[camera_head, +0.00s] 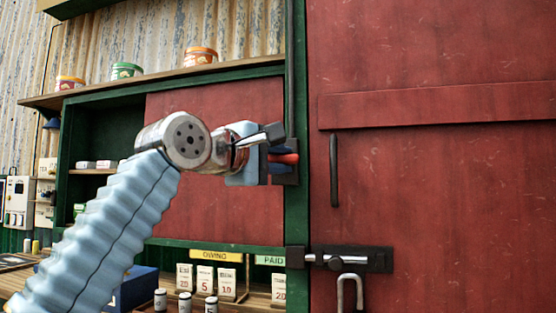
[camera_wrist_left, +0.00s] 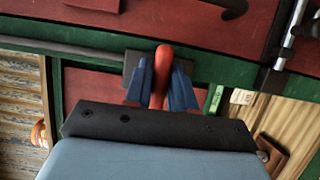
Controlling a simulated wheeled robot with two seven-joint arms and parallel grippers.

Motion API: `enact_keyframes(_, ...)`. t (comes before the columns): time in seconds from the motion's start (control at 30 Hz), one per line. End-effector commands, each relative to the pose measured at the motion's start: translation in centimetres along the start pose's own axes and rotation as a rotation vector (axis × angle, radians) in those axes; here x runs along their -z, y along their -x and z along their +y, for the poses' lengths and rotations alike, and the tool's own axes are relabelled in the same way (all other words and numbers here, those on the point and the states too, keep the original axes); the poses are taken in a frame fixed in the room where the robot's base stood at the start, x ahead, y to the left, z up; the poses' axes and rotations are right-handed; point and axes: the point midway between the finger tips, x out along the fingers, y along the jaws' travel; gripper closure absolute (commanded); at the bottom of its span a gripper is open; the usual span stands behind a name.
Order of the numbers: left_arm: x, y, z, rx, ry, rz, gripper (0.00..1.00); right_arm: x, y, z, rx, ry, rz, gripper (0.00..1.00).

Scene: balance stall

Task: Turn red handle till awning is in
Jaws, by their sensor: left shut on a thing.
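The red handle (camera_head: 284,158) shows in the head view beside the green post, partly hidden by my left gripper (camera_head: 272,145). In the left wrist view the red handle (camera_wrist_left: 162,75) stands between the two blue fingers of my left gripper (camera_wrist_left: 161,88), which is shut on it. A dark mount (camera_wrist_left: 133,68) sits behind the handle on the green frame. A dark rod (camera_head: 290,70) runs up the post from the handle's mount. The awning is not recognisable in either view. My right gripper is not in view.
A red door (camera_head: 430,190) with a bolt (camera_head: 340,260) and a dark pull handle (camera_head: 334,170) stands right of the post. A shelf (camera_head: 170,80) with several tubs is above left. Number cards (camera_head: 205,278) stand on the counter below.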

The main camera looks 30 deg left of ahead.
Motion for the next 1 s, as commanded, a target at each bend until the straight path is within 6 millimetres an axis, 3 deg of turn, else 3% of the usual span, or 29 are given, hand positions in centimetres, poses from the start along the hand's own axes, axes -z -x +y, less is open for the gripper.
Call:
enact_keyframes(0.03, 0.0, -0.1, -0.2, 0.005, 0.001, 0.0, 0.71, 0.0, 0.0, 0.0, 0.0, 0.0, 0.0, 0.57)
enact_keyframes(0.13, 0.0, -0.1, -0.1, 0.004, 0.0, 0.0, 0.56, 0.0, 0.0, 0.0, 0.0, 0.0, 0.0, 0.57)
enact_keyframes(0.53, 0.0, 0.9, -0.1, -0.001, 0.0, -0.001, 0.55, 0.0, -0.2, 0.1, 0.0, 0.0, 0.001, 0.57)
enact_keyframes(1.0, 0.0, 11.3, -0.1, 0.0, -0.001, 0.0, 0.55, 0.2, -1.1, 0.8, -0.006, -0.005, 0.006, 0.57)
